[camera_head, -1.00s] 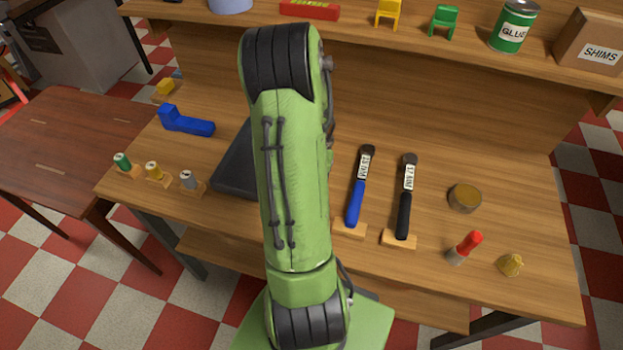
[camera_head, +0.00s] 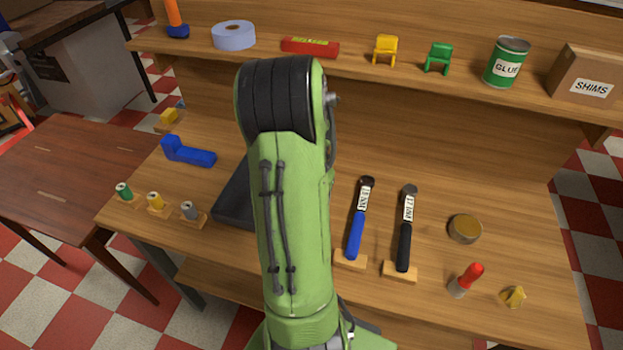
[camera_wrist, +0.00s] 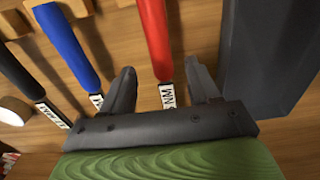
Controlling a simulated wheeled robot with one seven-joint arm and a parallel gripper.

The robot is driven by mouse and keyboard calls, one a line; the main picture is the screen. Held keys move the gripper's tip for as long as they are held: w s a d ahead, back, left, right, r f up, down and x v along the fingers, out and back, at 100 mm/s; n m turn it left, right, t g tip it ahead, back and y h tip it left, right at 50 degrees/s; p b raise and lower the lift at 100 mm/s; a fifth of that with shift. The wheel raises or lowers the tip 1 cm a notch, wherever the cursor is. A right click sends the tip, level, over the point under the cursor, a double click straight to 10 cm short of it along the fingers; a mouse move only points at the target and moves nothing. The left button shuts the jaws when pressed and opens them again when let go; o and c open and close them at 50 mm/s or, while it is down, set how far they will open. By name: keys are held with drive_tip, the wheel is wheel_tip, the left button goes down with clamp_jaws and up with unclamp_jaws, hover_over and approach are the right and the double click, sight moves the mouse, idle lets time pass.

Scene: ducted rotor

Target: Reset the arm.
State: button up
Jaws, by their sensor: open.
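My green arm rises in the middle of the head view and hides part of the workbench (camera_head: 330,290); my gripper is hidden there. In the wrist view my gripper (camera_wrist: 161,66) is open, its two dark fingers apart. A red-handled tool (camera_wrist: 155,35) lies between the fingers in the picture, and I cannot tell how far below them it is. A blue-handled tool (camera_wrist: 70,45) and a black-handled tool (camera_wrist: 18,75) lie to its left. The blue-handled tool (camera_head: 357,225) and the black-handled tool (camera_head: 405,235) also show in the head view, right of my arm.
A dark grey block (camera_wrist: 270,50) is close right of the fingers. The bench also holds a round tin (camera_head: 464,229), a red-capped item (camera_head: 467,279) and a blue bent part (camera_head: 188,152). The back shelf holds a glue can (camera_head: 506,62) and a shims box (camera_head: 590,75). Bench behind the tools is clear.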

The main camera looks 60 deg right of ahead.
wheel_tip(320, 180, up, 11)
drive_tip(key=p, duration=0.1)
drive_tip(key=shift+p, duration=0.4)
drive_tip(key=shift+a+f, duration=0.1)
drive_tip(key=w+a+r+n+t, duration=0.1)
drive_tip(key=w+a+r+n, duration=0.2)
drive_tip(key=a, duration=0.4)
drive_tip(key=w+a+r+n+t, duration=0.1)
drive_tip(key=w+a+r+n, duration=0.15)
drive_tip(key=a, duration=0.45)
drive_tip(key=w+a+r+n+t, duration=0.1)
drive_tip(key=w+a+r+n, duration=0.1)
drive_tip(key=a+r+n, duration=0.35)
drive_tip(key=s+a+n+t, duration=0.2)
drive_tip(key=s+a+n, duration=0.3)
drive_tip(key=a, duration=0.6)
drive_tip(key=shift+s+a+f+t, duration=0.2)
drive_tip(key=shift+a+f+t, duration=0.1)
drive_tip(key=shift+a+f, duration=0.15)
